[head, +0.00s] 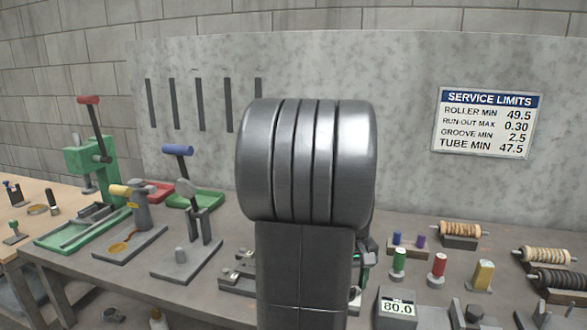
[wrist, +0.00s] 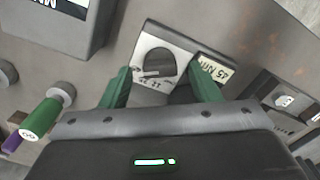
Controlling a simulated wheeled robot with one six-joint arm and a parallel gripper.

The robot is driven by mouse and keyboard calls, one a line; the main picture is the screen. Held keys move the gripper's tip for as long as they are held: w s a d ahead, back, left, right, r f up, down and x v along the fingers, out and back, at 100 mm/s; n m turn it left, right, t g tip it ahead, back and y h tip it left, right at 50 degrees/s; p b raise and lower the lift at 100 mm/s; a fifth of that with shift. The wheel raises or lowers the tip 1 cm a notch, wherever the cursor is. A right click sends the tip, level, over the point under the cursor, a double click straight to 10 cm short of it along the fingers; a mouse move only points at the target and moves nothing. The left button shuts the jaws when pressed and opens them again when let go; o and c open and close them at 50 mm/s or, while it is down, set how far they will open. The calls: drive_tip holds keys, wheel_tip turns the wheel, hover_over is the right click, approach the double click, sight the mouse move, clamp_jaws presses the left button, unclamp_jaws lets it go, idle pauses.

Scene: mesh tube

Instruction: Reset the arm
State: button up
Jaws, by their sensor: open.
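My gripper (wrist: 160,88) shows in the wrist view with its two green fingers spread apart and nothing seen between them. Beyond the fingertips is a pale metal block (wrist: 150,48) with a dark rounded opening. A small label (wrist: 214,70) reading "45 MIN" is beside it. I cannot tell whether the fingers touch the block. In the head view my own arm fills the middle and hides most of the gripper and the bench behind it.
The grey bench (head: 130,270) holds a green press (head: 88,155), a blue-handled lever tool (head: 190,190) and a yellow-handled tool (head: 137,200) at left.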

wheel_tip(320, 180, up, 13)
drive_tip(key=p, duration=0.2)
wheel_tip(320, 180, down, 14)
drive_tip(key=shift+b, duration=1.15)
drive_tip(key=shift+r+n+b, duration=0.15)
drive_tip(key=shift+n+b, duration=0.15)
drive_tip(key=shift+n, duration=0.2)
drive_tip(key=n+b, duration=0.2)
drive_tip(key=n, duration=0.2)
drive_tip(key=shift+n+b, duration=0.3)
drive_tip(key=n+b, duration=0.4)
drive_tip(key=n, duration=0.2)
drive_tip(key=shift+b, duration=0.35)
wheel_tip(320, 180, up, 9)
drive_tip(key=p, duration=0.2)
drive_tip(key=shift+s, duration=0.1)
